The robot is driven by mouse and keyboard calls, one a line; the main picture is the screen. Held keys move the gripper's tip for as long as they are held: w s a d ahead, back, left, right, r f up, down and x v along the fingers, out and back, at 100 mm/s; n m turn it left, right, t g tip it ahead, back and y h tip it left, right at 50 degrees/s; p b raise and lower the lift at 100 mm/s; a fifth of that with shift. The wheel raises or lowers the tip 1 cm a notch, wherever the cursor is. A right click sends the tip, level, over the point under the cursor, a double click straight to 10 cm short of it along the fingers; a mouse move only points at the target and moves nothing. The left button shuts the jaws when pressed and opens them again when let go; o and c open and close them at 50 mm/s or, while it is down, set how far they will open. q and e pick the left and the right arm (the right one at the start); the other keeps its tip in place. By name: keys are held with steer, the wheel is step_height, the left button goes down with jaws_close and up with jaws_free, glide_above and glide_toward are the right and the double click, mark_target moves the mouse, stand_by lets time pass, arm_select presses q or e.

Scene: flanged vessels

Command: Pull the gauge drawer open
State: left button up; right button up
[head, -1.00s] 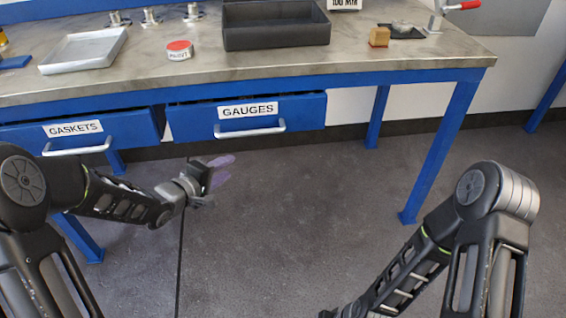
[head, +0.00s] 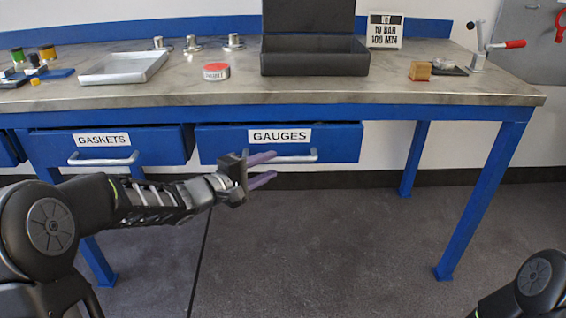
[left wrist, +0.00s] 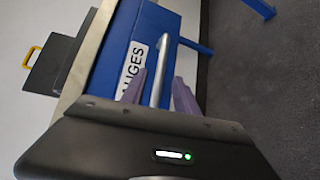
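The gauge drawer (head: 340,143) is a blue drawer front labelled GAUGES under the workbench, with a silver bar handle (head: 300,158). It stands slightly forward of the bench frame. My left gripper (head: 263,170) is open at the left part of this handle, its purple fingers pointing right. In the left wrist view the handle (left wrist: 161,75) runs between the two spread fingers (left wrist: 158,92), and the drawer front (left wrist: 152,22) is close beyond. I cannot tell whether a finger touches the bar. My right gripper is out of view; only part of my right arm shows at the lower right.
The GASKETS drawer (head: 160,146) with its own handle is just left. On the bench (head: 220,94) stand a silver tray (head: 124,67), a red-topped round tin (head: 216,72), a black open box (head: 315,62) and a wooden block (head: 420,71). The floor below right is clear.

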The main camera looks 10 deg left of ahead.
mark_target(280, 161)
arm_select(q)
steer(key=b+x, duration=0.1)
steer(key=x, duration=0.4)
steer(key=shift+f+b, duration=0.2)
steer(key=shift+b, duration=0.15)
steer(key=shift+w+d+r, duration=0.1)
steer(key=shift+w+d, duration=0.1)
steer(key=shift+w, duration=0.15)
steer(key=shift+c, duration=0.5)
jaws_close()
